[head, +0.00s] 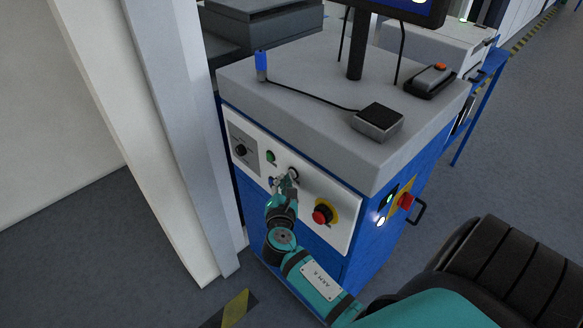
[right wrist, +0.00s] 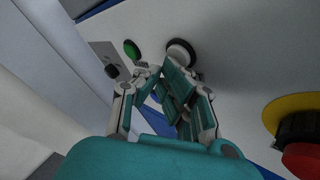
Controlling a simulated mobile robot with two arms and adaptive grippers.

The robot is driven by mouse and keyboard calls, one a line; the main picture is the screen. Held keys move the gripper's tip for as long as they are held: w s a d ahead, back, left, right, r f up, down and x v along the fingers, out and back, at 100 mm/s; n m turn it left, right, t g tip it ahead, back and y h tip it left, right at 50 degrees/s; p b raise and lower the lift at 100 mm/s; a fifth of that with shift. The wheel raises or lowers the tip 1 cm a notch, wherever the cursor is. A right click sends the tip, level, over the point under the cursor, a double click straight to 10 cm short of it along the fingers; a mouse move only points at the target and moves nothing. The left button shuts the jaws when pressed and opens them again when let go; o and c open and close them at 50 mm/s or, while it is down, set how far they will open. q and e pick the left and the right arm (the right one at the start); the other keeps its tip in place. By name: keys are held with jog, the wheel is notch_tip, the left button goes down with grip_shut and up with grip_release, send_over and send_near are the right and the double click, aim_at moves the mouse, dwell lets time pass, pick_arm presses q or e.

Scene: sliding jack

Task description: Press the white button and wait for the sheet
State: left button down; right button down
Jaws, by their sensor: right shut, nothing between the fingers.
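The white button (right wrist: 179,53) with a dark ring is on the white front panel of the blue cabinet. In the head view the button (head: 293,174) shows just past my right gripper's fingertips. My right gripper (head: 287,181) is shut and empty, pointing at the panel. In the right wrist view the gripper's fingertips (right wrist: 157,70) overlap the lower left edge of the button; whether they touch it I cannot tell. No sheet can be made out. My left gripper is not in view.
A green button (head: 271,157), a black knob (head: 240,150) and a red emergency stop (head: 323,214) on yellow share the panel. A black-topped box (head: 378,121) and a monitor stand are on the cabinet top. A pale post (head: 185,120) stands close at left.

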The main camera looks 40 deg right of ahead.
jog(key=shift+s+a, duration=0.1)
jog(key=shift+a, duration=0.55)
jog(key=a, duration=0.4)
jog(key=shift+s+a, duration=0.15)
jog(key=shift+a, duration=0.25)
dwell(0.5)
